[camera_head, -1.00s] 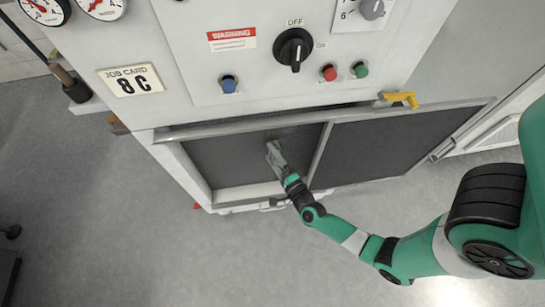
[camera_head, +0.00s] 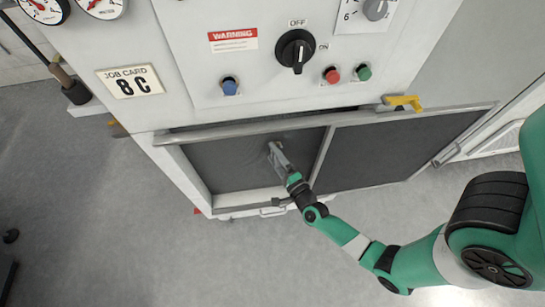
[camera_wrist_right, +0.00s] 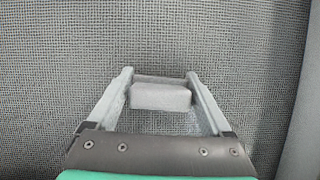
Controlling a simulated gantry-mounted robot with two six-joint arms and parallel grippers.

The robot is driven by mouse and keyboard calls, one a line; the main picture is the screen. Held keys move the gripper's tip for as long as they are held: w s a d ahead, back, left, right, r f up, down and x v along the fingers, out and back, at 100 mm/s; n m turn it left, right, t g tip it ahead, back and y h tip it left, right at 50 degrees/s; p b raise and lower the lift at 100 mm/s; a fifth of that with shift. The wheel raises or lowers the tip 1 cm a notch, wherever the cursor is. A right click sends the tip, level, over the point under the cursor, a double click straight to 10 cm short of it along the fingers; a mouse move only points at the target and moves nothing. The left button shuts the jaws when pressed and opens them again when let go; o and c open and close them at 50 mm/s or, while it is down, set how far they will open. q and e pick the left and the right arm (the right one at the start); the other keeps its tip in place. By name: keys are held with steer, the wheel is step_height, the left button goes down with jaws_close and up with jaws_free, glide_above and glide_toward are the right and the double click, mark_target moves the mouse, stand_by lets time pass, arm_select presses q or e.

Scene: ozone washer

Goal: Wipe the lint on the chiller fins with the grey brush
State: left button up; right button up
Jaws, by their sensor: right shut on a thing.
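The chiller fins show as a dark mesh panel (camera_head: 225,165) in the left opening of the machine's lower front. My right gripper (camera_head: 276,154) reaches into this opening, in front of the upper right part of the mesh. In the right wrist view, the right gripper (camera_wrist_right: 160,79) is shut on the grey brush (camera_wrist_right: 160,97), seen as a grey block between the fingers. The mesh (camera_wrist_right: 60,70) fills the background; whether the brush touches it I cannot tell. No lint stands out clearly. My left gripper is out of view.
A metal frame with a divider (camera_head: 322,160) borders the opening. A second dark panel (camera_head: 400,150) lies to the right, with a yellow latch (camera_head: 403,102) above it. The control panel with a black knob (camera_head: 296,50) is higher up. The floor (camera_head: 120,240) in front is clear.

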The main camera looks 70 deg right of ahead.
steer(key=r+p, duration=0.1)
steer(key=s+r+p, duration=0.1)
steer(key=shift+s+d+p, duration=0.2)
steer(key=shift+d+p, duration=0.15)
steer(key=shift+d, duration=0.05)
steer(key=shift+w+a+p, duration=0.15)
steer(key=shift+w+p, duration=0.2)
steer(key=shift+w+a+f, duration=0.1)
steer(key=shift+w+a, duration=0.15)
steer(key=shift+w, duration=0.15)
steer(key=shift+w+a+f, duration=0.15)
steer(key=shift+w+f, duration=0.05)
